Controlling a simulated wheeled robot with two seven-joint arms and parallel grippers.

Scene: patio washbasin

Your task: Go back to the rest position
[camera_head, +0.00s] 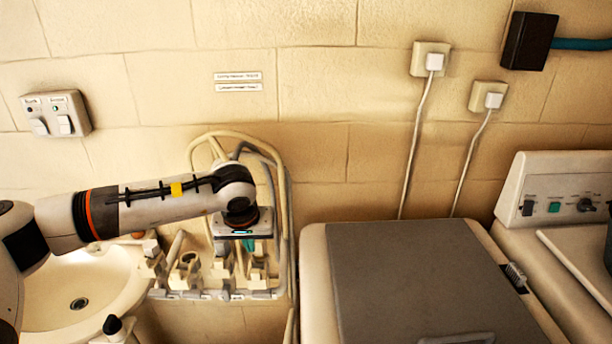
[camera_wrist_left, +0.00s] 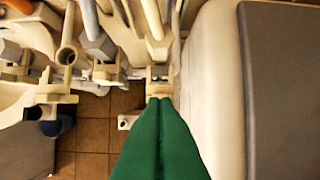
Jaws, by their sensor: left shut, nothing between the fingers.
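My left arm comes in from the left over the washbasin. My left gripper (camera_head: 248,244) points down in front of the hose rack at the wall, partly hidden by its own wrist. In the left wrist view its green fingers (camera_wrist_left: 160,101) are pressed together with nothing between them. Their tips appear over the rack's right end, beside the pale side of the grey-lidded unit; I cannot tell whether they touch anything. My right gripper is not in view.
The rack (camera_head: 215,294) carries several holders and looped hoses (camera_head: 283,200). The washbasin (camera_head: 50,307) is at left. A grey-lidded unit (camera_head: 420,275) stands right of the rack, and a control panel (camera_head: 555,190) farther right. Tiled floor (camera_wrist_left: 93,133) shows below the rack.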

